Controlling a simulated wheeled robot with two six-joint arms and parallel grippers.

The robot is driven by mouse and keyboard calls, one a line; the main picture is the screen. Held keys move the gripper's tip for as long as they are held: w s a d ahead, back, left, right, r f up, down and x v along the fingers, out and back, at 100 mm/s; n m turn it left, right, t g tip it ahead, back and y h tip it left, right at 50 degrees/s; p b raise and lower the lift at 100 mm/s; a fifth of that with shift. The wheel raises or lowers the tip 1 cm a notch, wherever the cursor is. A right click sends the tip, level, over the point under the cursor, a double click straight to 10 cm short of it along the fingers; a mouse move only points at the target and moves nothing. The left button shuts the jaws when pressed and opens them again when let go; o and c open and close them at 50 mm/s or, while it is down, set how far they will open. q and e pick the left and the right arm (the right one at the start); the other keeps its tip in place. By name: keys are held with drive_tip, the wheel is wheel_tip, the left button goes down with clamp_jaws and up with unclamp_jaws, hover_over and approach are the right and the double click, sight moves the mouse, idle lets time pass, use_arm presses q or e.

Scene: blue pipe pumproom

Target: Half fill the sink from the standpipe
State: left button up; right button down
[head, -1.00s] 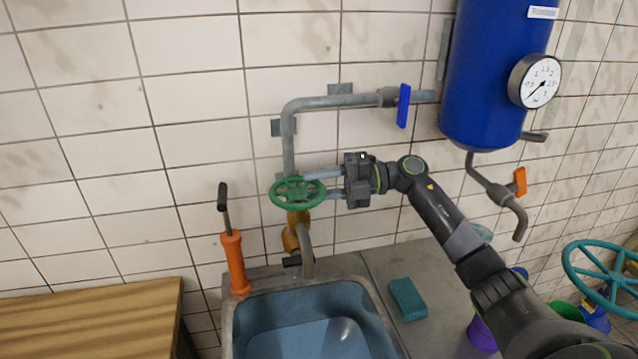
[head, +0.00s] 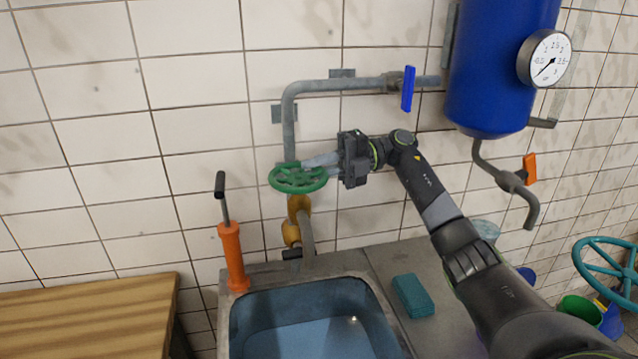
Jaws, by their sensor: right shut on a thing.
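The standpipe's grey pipe (head: 289,135) comes down the wall to a green handwheel (head: 284,184) on a brass valve body (head: 291,233). A grey spout (head: 307,236) bends from it toward the sink (head: 225,318), a blue basin set in a grey counter. A lighter blue surface shows low in the basin; I cannot tell its level. No stream from the spout can be made out. My right gripper (head: 324,169) reaches in from the right and is shut on the right side of the handwheel's rim. My left gripper is out of view.
An orange hand pump (head: 232,258) stands at the sink's back left corner. A teal sponge (head: 413,296) lies right of the basin. A blue lever (head: 408,89) is on the pipe above. A blue tank (head: 498,70) with a gauge (head: 545,60) hangs at right. A wooden bench (head: 90,310) is at left.

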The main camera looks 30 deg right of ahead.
drive_tip(key=shift+w+a+n+g+b, duration=0.1)
drive_tip(key=shift+w+n+g+b, duration=0.2)
drive_tip(key=shift+n+g+b, duration=0.55)
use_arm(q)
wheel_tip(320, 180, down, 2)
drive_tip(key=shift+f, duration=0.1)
use_arm(e)
drive_tip(key=c, duration=1.5)
unclamp_jaws()
drive_tip(key=shift+o, duration=0.2)
use_arm(q)
drive_tip(key=shift+p, duration=0.35)
use_arm(e)
drive_tip(key=shift+m, duration=0.25)
